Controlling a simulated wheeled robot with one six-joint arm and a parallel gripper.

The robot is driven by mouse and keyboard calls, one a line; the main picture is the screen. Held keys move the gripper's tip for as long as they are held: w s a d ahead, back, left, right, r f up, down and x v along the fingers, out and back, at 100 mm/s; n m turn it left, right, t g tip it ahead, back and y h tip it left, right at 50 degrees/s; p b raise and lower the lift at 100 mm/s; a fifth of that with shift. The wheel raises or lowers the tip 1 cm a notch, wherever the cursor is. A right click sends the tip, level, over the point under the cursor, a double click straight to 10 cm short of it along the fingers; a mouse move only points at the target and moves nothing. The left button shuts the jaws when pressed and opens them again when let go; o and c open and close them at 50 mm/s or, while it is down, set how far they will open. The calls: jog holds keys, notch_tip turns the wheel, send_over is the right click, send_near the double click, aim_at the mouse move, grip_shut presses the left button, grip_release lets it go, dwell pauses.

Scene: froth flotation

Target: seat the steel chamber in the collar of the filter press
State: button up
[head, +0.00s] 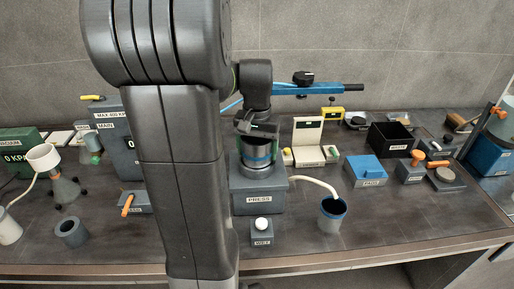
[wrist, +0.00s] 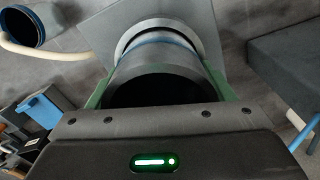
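The steel chamber (head: 258,153) is a grey cylinder with a blue band, upright over the press in the head view. In the wrist view the chamber (wrist: 160,73) shows its dark open mouth toward the camera. My gripper (head: 258,148) is around it from above, and the green finger pads lie against both sides in the wrist view (wrist: 162,84). The filter press (head: 258,198) is a grey block marked PRESS. Its pale round collar (head: 262,172) surrounds the chamber's lower end. How deep the chamber sits in the collar is hidden.
A spout runs from the press to a grey cup with a blue rim (head: 331,214) on the right. A small block with a white knob (head: 262,231) stands in front. A blue-lidded box (head: 368,170) and a black bin (head: 390,139) stand further right. A blue bar (head: 320,89) extends behind.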

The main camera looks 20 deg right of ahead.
jog(key=o, duration=0.4)
jog(key=shift+r, duration=0.15)
notch_tip(320, 180, up, 12)
dwell(0.3)
notch_tip(320, 180, down, 13)
jog(key=shift+r, duration=0.2)
notch_tip(320, 180, up, 3)
jog(key=shift+f, duration=0.1)
jog(key=shift+r, duration=0.65)
